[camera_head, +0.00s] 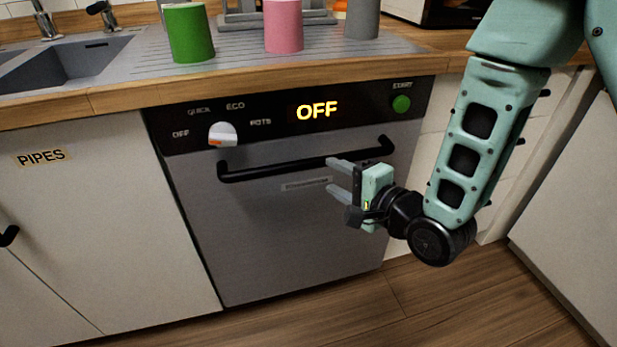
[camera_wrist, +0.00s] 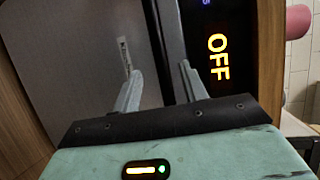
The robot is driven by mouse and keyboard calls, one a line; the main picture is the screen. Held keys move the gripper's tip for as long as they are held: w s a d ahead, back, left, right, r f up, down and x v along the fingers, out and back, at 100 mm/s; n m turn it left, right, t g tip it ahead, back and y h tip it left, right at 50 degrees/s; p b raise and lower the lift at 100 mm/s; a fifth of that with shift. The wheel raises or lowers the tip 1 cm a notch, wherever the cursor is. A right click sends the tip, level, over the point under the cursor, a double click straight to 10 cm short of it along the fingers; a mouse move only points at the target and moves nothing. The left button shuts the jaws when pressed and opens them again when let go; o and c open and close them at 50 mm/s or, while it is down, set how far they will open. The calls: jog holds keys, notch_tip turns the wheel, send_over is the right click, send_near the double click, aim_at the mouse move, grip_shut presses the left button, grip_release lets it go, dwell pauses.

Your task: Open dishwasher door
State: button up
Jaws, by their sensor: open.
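The dishwasher door (camera_head: 285,235) is a grey panel below a black control strip, and it is shut. A black bar handle (camera_head: 270,167) runs across its top. My gripper (camera_head: 332,174) is open and empty in front of the door, near the right part of the handle. In the head view its upper finger overlaps the handle and its lower finger is below it; contact cannot be told. In the wrist view the open fingers (camera_wrist: 160,88) point at the door, with the dark handle (camera_wrist: 166,45) between them. The display (camera_head: 317,110) reads OFF, also in the wrist view (camera_wrist: 218,57).
A white knob (camera_head: 222,134) and green start button (camera_head: 401,104) sit on the control strip. Green (camera_head: 189,33), pink (camera_head: 283,25) and grey (camera_head: 361,18) cups stand on the counter above. The wooden floor (camera_head: 330,315) before the door is clear. A white cabinet (camera_head: 575,200) stands at right.

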aim_at(312, 167)
jog(key=b, duration=0.3)
jog(key=shift+w+a+f, duration=0.1)
jog(key=shift+a+f, duration=0.05)
jog(key=shift+f, duration=0.2)
jog(key=x, duration=0.8)
jog(key=shift+w+a+r+b, duration=0.2)
jog(key=shift+w+a+b, duration=0.05)
jog(key=shift+b, duration=0.05)
jog(key=shift+c, duration=0.3)
grip_shut()
